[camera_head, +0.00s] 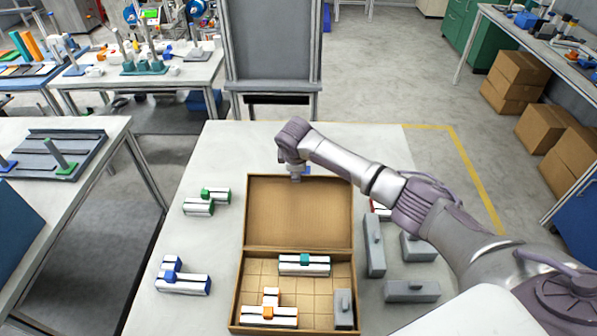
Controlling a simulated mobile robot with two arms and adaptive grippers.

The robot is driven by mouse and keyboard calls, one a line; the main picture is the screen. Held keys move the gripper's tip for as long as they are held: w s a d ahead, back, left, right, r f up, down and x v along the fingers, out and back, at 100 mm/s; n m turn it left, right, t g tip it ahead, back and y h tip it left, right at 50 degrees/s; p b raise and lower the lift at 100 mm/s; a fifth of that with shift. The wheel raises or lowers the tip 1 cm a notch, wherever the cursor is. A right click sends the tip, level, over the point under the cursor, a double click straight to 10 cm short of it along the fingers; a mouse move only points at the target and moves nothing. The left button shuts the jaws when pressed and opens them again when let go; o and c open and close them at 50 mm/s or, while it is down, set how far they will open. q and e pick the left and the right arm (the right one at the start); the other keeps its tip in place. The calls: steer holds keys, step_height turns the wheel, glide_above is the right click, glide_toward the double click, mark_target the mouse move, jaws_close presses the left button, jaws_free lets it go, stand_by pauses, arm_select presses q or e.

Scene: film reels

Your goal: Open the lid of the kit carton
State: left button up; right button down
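The brown kit carton (238,290) stands on the white table in front of me. Its lid (300,212) is open, swung to the far side, with its inner face showing. Inside the carton's grid lie a white part with a teal clip (304,264), a white part with orange pieces (269,311) and a grey block (343,308). My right arm reaches in from the right, and its gripper (296,174) is at the lid's far edge. Its fingers are too small and partly hidden to tell their state or whether they touch the lid. My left gripper is out of view.
White parts with green (199,203) and blue (184,278) pieces lie left of the carton. Several grey blocks (375,246) lie to its right, under my arm. A dark grey panel (273,42) stands beyond the table. The table's far left is bare.

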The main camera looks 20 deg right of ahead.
steer(key=shift+r, duration=0.35)
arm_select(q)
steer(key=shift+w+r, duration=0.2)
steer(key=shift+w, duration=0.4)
arm_select(e)
steer(key=c, duration=0.7)
jaws_free()
steer(key=shift+s, duration=0.15)
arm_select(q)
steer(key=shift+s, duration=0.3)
arm_select(e)
steer(key=v, duration=1.2)
steer(key=shift+f, duration=0.1)
